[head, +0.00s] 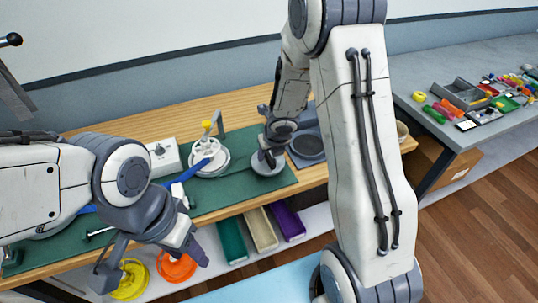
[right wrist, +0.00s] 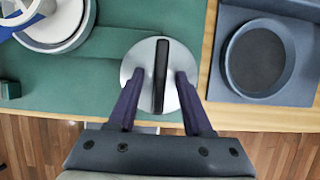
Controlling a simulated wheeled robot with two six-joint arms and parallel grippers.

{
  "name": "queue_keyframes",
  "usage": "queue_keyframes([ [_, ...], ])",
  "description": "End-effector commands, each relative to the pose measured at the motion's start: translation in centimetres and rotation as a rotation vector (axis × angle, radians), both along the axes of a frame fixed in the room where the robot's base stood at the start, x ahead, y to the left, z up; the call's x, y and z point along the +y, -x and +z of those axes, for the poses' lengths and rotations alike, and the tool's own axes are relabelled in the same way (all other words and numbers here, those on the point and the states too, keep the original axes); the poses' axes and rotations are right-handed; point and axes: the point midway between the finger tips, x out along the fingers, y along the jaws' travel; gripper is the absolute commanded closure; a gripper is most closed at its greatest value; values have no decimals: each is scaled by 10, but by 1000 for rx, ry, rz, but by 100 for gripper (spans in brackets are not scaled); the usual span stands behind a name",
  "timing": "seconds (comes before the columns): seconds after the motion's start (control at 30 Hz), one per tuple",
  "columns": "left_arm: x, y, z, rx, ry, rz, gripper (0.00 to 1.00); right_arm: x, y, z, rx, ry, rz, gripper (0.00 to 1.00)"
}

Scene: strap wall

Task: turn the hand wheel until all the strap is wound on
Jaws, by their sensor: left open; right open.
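The hand wheel (head: 208,153) is white and spoked with a yellow knob (head: 207,125), on a round white drum at the middle of the green mat. It shows partly at the top left of the right wrist view (right wrist: 45,22). The blue strap (head: 187,174) runs left from the wheel and passes behind my left arm. My right gripper (head: 267,157) is open over a silver disc (right wrist: 145,56) right of the wheel; its fingers stand either side of the disc's black bar, with gaps showing. My left gripper (head: 150,262) is open and empty in front of the bench edge.
A dark square holder with a round recess (right wrist: 262,58) lies right of the disc. A white box with a knob (head: 164,157) stands left of the wheel. Green, cream and purple bins (head: 288,222) and yellow and orange rings (head: 177,267) sit below. A grey side table (head: 480,75) holds small parts.

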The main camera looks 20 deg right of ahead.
Motion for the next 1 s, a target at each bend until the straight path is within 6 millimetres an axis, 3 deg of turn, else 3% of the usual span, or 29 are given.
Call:
queue_keyframes([
  [0.1, 0, 0, 0, 0, 0, 0, 50, 0, 0, 0, 0, 0, 0, 50],
  [0.23, 0, 0, 0, 0, 0, 0, 50, 0, 0, 1, 0, 0, 0, 100],
  [1.0, 0, 0, -5, 0, 0, 0, 50, 1, -1, 1, -1, 2, -131, 100],
])
